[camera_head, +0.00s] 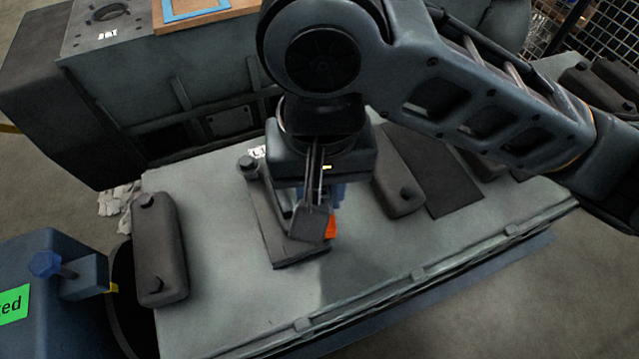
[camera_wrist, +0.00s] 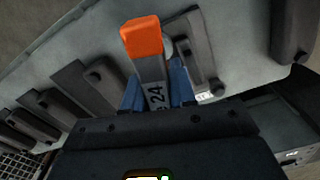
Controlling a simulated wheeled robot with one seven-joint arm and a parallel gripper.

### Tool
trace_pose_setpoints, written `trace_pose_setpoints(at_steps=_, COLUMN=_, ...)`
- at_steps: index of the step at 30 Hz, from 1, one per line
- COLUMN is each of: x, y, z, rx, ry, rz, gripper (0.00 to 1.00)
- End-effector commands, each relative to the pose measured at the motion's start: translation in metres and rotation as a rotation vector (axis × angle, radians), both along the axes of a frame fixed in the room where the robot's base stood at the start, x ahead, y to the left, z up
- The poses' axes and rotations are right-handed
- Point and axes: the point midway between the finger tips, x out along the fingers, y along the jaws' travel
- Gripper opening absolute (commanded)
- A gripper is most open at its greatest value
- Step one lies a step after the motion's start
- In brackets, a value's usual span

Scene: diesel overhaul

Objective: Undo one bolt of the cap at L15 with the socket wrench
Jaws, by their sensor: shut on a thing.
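My gripper (camera_head: 325,192) is shut on the socket wrench. The wrench has an orange end (camera_head: 331,227), and its grey body is marked 24 between the blue fingers in the wrist view (camera_wrist: 156,92). The gripper hangs over a dark cap (camera_head: 268,215) on the pale engine top, beside a small white label (camera_head: 257,152) too small to read surely. A round bolt head (camera_head: 247,162) shows at the cap's far left end; it also shows in the wrist view (camera_wrist: 217,86). The cap's near end is partly hidden by the gripper and wrench. I cannot tell whether the wrench touches it.
Other dark caps lie on the engine top, one at left (camera_head: 160,255) and one at right (camera_head: 395,190), next to a flat dark plate (camera_head: 440,175). A blue box (camera_head: 50,300) with a green label stands at the left. The front strip of the top (camera_head: 235,310) is clear.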

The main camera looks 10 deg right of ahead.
Motion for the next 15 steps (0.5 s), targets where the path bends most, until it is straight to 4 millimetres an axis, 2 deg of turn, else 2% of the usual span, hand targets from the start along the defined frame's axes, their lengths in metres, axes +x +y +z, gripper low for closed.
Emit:
trace_pose_setpoints(at_steps=5, x=0.0, y=0.0, z=0.002, rx=0.0, ry=-0.001, rz=0.0, gripper=0.0)
trace_pose_setpoints(at_steps=15, x=0.0, y=0.0, z=0.019, rx=0.0, ry=-0.002, rz=0.001, gripper=0.0)
